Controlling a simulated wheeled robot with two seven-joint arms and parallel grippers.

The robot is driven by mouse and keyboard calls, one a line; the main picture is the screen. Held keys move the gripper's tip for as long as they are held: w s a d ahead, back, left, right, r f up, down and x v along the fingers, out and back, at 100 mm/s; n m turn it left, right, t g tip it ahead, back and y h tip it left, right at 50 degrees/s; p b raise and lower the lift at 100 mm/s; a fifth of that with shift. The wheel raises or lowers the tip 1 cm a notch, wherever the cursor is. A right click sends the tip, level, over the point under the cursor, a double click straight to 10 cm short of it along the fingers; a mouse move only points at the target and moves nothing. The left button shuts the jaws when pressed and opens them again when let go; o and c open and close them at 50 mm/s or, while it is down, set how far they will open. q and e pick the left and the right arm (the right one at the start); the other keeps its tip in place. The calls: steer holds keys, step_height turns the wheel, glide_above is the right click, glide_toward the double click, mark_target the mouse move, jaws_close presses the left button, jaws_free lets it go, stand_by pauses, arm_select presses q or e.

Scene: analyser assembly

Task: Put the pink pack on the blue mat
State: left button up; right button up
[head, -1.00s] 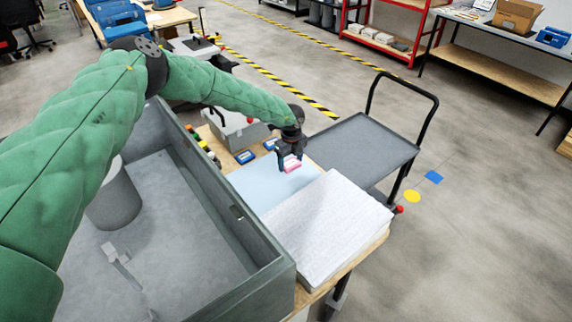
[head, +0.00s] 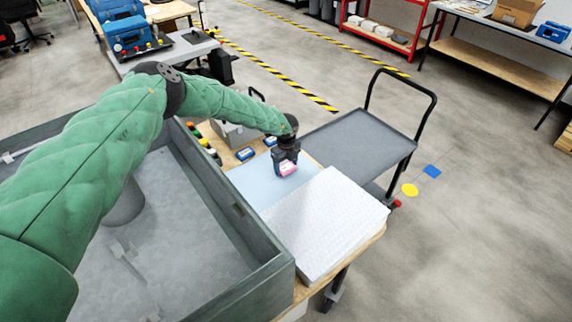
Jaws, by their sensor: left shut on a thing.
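The pink pack (head: 288,170) is a small pink and white block in the head view. My left gripper (head: 286,165) is shut on it from above. The pack is over the light blue mat (head: 258,187), near its far right part. I cannot tell whether the pack touches the mat or hangs just above it. The mat lies flat on the wooden table. My right gripper is not in view.
A white textured slab (head: 325,222) lies right of the mat. A grey deep tray (head: 262,258) stands on the left. Two blue packs, one of them here (head: 245,154), and a grey box (head: 236,134) stand behind the mat. A grey trolley (head: 355,145) stands beyond the table.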

mark_target(286, 167)
arm_select(q)
steer(key=shift+f, duration=0.15)
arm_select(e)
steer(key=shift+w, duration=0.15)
arm_select(q)
steer(key=o, duration=1)
steer(key=shift+c, duration=0.2)
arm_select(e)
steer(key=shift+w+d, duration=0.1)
arm_select(q)
steer(key=shift+r, duration=0.2)
steer(key=shift+w+r+b, duration=0.1)
steer(key=shift+r+b, duration=0.25)
steer(key=shift+r, duration=0.35)
step_height(286, 167, up, 10)
steer(key=b, duration=0.3)
steer(key=shift+r, duration=0.25)
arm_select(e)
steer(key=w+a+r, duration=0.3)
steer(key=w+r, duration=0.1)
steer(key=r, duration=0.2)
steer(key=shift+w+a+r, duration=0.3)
arm_select(q)
steer(key=shift+d, duration=0.1)
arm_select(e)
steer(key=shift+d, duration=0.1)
